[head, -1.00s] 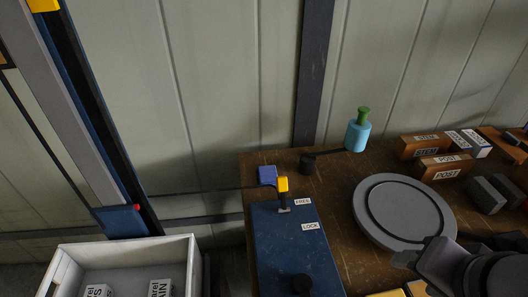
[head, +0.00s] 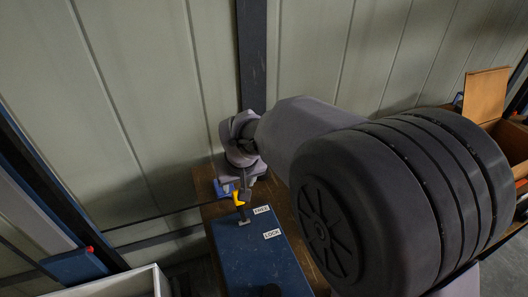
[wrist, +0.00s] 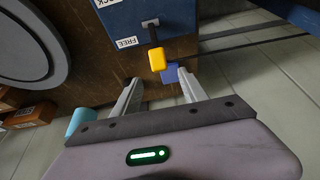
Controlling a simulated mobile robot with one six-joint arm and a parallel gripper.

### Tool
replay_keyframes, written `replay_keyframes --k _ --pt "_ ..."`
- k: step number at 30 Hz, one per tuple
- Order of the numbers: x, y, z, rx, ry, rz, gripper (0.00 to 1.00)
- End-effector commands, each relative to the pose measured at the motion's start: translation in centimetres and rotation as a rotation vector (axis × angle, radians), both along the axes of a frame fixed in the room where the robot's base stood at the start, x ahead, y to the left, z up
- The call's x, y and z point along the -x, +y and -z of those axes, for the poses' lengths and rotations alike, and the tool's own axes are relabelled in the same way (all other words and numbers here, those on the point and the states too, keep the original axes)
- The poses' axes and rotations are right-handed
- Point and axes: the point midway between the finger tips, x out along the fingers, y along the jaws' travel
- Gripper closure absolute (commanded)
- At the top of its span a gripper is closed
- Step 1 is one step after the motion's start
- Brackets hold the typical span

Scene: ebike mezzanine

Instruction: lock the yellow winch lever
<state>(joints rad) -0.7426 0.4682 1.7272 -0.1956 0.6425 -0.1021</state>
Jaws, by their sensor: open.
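The yellow winch lever (head: 239,199) stands up from a slot in the blue winch housing (head: 255,257), beside the FREE label (head: 261,210). The LOCK label (head: 271,234) lies nearer the camera on the same housing top. In the wrist view, the yellow knob (wrist: 157,59) is just beyond and roughly between my fingertips. My gripper (wrist: 159,78) is open and nothing is between its fingers. In the head view my wrist hangs right above the lever and partly hides it.
A small blue block (wrist: 170,72) sits behind the lever, close to the right finger. A pale crate (head: 120,284) stands at lower left of the head view.

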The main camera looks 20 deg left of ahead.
Motion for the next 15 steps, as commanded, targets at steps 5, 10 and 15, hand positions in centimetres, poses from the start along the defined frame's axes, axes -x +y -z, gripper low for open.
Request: replay_keyframes --k 5,10,15 --pt "-1.3 1.1 4.6 0.001 0.002 0.002 0.49" --pt "-2.1 1.7 6.6 -0.001 0.000 0.002 0.49" --pt "-2.3 1.8 7.1 -0.001 0.000 0.002 0.49"
